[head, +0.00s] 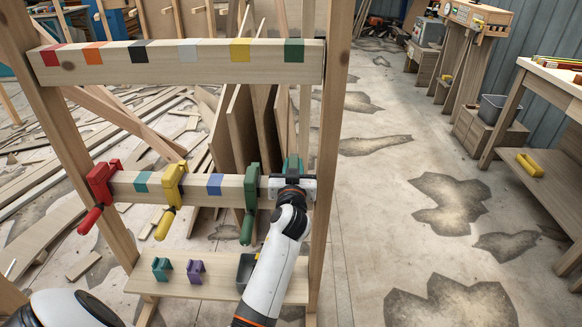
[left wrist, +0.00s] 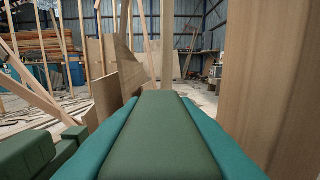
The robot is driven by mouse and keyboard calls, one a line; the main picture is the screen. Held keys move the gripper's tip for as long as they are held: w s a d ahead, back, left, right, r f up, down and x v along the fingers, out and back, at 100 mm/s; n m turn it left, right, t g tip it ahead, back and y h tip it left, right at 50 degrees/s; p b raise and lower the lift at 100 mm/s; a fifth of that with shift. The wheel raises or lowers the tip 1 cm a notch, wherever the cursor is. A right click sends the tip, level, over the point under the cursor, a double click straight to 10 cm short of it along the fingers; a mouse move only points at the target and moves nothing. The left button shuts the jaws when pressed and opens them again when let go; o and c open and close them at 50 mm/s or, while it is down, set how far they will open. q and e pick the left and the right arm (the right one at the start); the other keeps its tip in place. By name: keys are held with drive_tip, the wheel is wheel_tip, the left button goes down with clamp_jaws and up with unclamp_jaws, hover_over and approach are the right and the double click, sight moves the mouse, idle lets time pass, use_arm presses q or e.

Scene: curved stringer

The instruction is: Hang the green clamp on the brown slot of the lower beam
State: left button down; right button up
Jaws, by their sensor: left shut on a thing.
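My left gripper (head: 291,182) is at the right end of the lower beam (head: 132,190), shut on a green clamp (head: 292,164). Its top shows above the gripper at the beam. No brown slot shows; the gripper covers that part of the beam. Another dark green clamp (head: 250,200) hangs just left of it, also in the left wrist view (left wrist: 28,152). My right gripper is not in view.
A red clamp (head: 100,186) and a yellow clamp (head: 173,183) hang farther left on the lower beam. The upper beam (head: 110,70) has coloured slots. A wooden post (head: 325,150) stands close right of the gripper.

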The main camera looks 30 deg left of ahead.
use_arm(q)
drive_tip(key=shift+d+f+b, duration=0.15)
drive_tip(key=shift+f+b, duration=0.35)
drive_tip(key=shift+f, duration=0.2)
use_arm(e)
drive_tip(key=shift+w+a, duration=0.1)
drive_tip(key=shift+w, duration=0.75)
use_arm(q)
drive_tip(key=shift+w+f, duration=0.15)
drive_tip(key=shift+f, duration=0.15)
drive_tip(key=shift+b, duration=0.3)
drive_tip(key=shift+f, duration=0.1)
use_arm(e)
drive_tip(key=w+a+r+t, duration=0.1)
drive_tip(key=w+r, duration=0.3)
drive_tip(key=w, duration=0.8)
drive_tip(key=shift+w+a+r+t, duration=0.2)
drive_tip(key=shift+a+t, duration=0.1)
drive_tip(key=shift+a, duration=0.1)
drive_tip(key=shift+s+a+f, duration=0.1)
